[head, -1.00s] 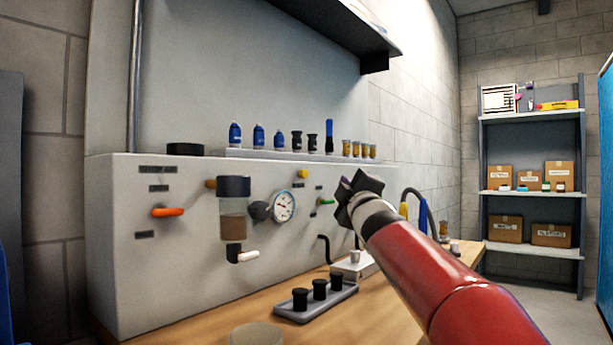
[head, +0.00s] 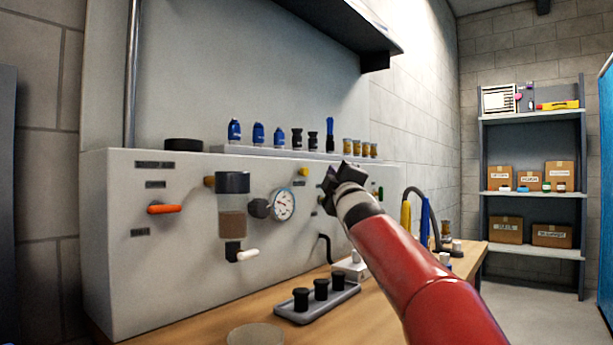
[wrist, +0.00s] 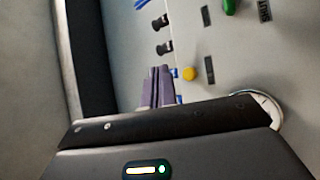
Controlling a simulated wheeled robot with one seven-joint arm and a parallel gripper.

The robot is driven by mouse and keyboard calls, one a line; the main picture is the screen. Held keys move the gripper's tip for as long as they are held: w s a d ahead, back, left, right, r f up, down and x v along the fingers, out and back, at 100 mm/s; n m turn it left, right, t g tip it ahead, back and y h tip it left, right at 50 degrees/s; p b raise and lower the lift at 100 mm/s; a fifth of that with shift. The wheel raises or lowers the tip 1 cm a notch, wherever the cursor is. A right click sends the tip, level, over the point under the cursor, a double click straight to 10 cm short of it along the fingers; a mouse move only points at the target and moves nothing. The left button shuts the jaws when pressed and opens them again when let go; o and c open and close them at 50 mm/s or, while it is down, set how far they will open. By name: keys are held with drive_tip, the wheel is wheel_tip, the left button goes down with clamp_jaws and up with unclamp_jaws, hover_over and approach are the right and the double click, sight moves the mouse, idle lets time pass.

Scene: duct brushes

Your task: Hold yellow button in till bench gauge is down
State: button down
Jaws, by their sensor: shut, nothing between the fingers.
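The yellow button (head: 303,172) is a small round knob high on the grey panel, above and right of the gauge. It also shows in the wrist view (wrist: 190,73), just right of my fingertips. The bench gauge (head: 284,204) has a round white dial; its needle is too small to read surely. In the wrist view only part of the gauge (wrist: 268,108) shows behind my gripper's body. My gripper (head: 328,178) is shut and empty, near the panel to the right of the button. In the wrist view the fingertips (wrist: 160,70) appear apart from the button.
An orange lever (head: 165,209) and a clear cup with a dark cap (head: 232,183) are on the panel to the left. A ledge above holds several blue and dark bottles (head: 258,134). A tray with black pegs (head: 318,301) stands on the wooden bench below.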

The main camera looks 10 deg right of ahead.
sight(304, 172)
drive_tip(key=shift+w+a, duration=1.55)
drive_tip(key=shift+a, duration=0.1)
drive_tip(key=shift+w+a, duration=0.1)
drive_tip(key=shift+w, duration=0.05)
idle(0.8)
drive_tip(key=shift+w+a, duration=0.15)
drive_tip(key=shift+a, duration=0.05)
drive_tip(key=shift+w+a, duration=0.35)
drive_tip(key=shift+w, duration=0.1)
idle(0.8)
drive_tip(key=shift+s, duration=0.1)
idle(1.7)
drive_tip(key=shift+s+d, duration=0.65)
